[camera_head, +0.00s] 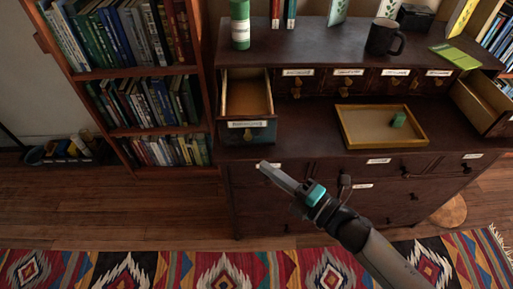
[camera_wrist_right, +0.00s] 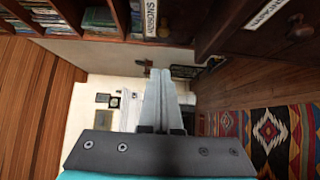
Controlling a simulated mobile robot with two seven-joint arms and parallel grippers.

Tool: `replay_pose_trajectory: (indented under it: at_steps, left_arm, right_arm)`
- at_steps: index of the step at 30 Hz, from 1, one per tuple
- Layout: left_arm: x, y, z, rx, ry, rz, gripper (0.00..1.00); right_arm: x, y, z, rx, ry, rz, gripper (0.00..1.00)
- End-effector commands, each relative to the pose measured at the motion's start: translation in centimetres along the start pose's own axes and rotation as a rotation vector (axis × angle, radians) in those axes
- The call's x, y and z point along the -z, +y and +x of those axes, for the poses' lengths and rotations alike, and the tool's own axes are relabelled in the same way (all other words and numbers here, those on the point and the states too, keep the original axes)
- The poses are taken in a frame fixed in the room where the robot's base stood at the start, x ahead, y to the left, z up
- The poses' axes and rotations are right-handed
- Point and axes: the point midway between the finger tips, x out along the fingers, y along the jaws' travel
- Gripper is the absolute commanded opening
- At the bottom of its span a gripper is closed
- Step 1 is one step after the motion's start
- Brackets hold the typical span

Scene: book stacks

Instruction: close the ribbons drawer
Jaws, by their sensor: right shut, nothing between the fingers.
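Two small drawers of the dark wooden cabinet stand open. The left open drawer (camera_head: 247,105) is pulled out and looks empty, with a dark front and a white label too small to read surely. The right open drawer (camera_head: 484,106) is pulled out at the cabinet's right end; its label is not legible. I cannot tell which one is the ribbons drawer. My right gripper (camera_head: 263,166) is shut and empty, in front of the cabinet, below the left open drawer in the picture and apart from it. Its closed fingers (camera_wrist_right: 159,74) also show in the right wrist view. My left gripper is not in view.
A shallow wooden tray (camera_head: 346,140) with a green block (camera_head: 398,119) lies on the cabinet's ledge. A green bottle (camera_head: 240,25) and a black mug (camera_head: 383,38) stand on top. A bookcase (camera_head: 137,72) stands left. Floor and a patterned rug (camera_head: 190,268) lie in front.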

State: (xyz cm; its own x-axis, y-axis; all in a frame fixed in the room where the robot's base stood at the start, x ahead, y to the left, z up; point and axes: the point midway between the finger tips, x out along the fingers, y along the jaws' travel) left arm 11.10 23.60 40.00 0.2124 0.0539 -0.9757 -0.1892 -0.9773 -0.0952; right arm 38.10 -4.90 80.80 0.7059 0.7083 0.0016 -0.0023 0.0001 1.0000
Motion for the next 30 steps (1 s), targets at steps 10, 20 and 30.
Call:
replay_pose_trajectory:
  at_steps: [10,20,30]
  left_arm:
    - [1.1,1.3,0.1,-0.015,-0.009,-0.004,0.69]
    - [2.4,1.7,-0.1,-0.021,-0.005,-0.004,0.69]
    - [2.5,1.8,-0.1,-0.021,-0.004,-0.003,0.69]
  right_arm:
    - [-1.2,-0.1,5.3,0.001,-0.002,-0.003,0.00]
    - [-2.8,-0.1,6.9,0.001,-0.002,0.002,0.00]
    - [-2.9,-0.1,6.9,0.001,-0.002,0.002,0.00]
